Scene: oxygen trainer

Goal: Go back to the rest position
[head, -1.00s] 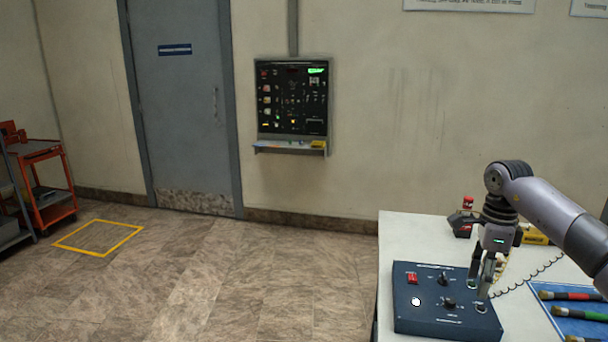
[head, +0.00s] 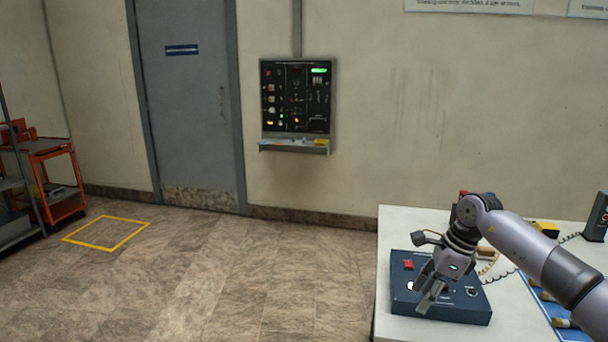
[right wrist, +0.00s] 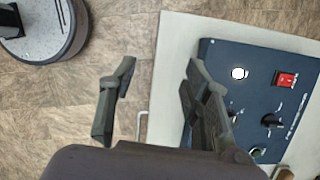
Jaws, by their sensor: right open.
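My right gripper (head: 430,296) hangs over the front left part of the blue control box (head: 470,312) on the white table. In the right wrist view its two fingers are spread with nothing between them, so the gripper (right wrist: 160,105) is open and empty. In that view the box (right wrist: 252,58) lies to the right of the fingers, with a white round button (right wrist: 239,73), a red switch (right wrist: 286,80) and black knobs. The right finger overlaps the box's edge in the picture; I cannot tell the height between them. My left gripper is not in view.
The white table (head: 388,225) has a blue mat with brushes at its right, partly behind my arm, and a coiled cord. A wall panel (head: 297,98) hangs beside the grey door (head: 190,100). An orange cart (head: 55,175) stands far left.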

